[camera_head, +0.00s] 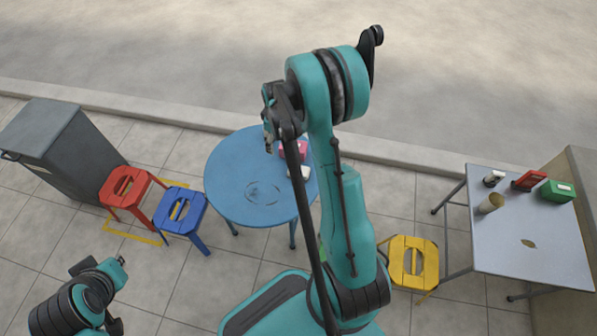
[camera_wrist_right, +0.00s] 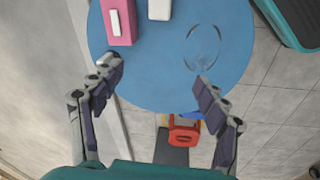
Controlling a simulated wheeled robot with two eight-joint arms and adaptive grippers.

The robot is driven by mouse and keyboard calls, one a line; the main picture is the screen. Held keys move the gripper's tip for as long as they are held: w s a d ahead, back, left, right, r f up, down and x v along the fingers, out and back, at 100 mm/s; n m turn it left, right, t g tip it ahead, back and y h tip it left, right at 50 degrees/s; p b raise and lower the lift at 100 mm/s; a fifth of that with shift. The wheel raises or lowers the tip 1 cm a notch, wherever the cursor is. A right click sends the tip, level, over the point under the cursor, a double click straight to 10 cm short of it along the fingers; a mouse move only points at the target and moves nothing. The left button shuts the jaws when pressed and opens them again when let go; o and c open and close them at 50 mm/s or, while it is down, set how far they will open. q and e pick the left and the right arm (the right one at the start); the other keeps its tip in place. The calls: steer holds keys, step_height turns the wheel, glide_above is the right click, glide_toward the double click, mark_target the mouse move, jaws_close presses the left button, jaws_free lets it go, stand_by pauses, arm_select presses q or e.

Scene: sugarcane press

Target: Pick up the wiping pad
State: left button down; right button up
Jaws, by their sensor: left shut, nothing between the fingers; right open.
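A white flat block (camera_head: 299,172), which may be the wiping pad, lies on the blue round table (camera_head: 230,175). The wrist view shows it at the top edge (camera_wrist_right: 159,9), partly cut off. My right gripper (camera_head: 268,138) is at the table's far edge; in the wrist view its fingers (camera_wrist_right: 158,82) are wide apart and empty. The white block lies beyond the fingertips, not touching them. My left gripper (camera_head: 114,325) is low at the bottom left, away from the table, shut and partly cut off by the frame.
A pink box (camera_head: 293,150) with a white top patch stands beside the white block. A small silvery object (camera_wrist_right: 105,60) is by the left finger in the wrist view. Red (camera_head: 130,190), blue (camera_head: 181,210) and yellow (camera_head: 413,262) stools surround the table. A grey table (camera_head: 520,260) stands right.

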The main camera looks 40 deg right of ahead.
steer(key=n+g, duration=0.2)
glide_above(298, 169)
steer(key=shift+y, duration=0.3)
steer(key=f, duration=1.5)
steer(key=shift+w+a+f+p, duration=0.1)
steer(key=shift+a+f+p, duration=0.3)
steer(key=f, duration=0.2)
steer(key=f+b, duration=0.1)
steer(key=shift+s+d+f, duration=0.1)
steer(key=shift+s+f, duration=0.1)
steer(key=shift+f, duration=0.15)
steer(key=f+b, duration=0.2)
steer(key=f, duration=0.1)
steer(key=f+b, duration=0.1)
steer(key=f, duration=0.1)
steer(key=shift+d+f, duration=0.1)
steer(key=shift+d, duration=0.15)
steer(key=shift+c, duration=0.9)
steer(key=c, duration=1.1)
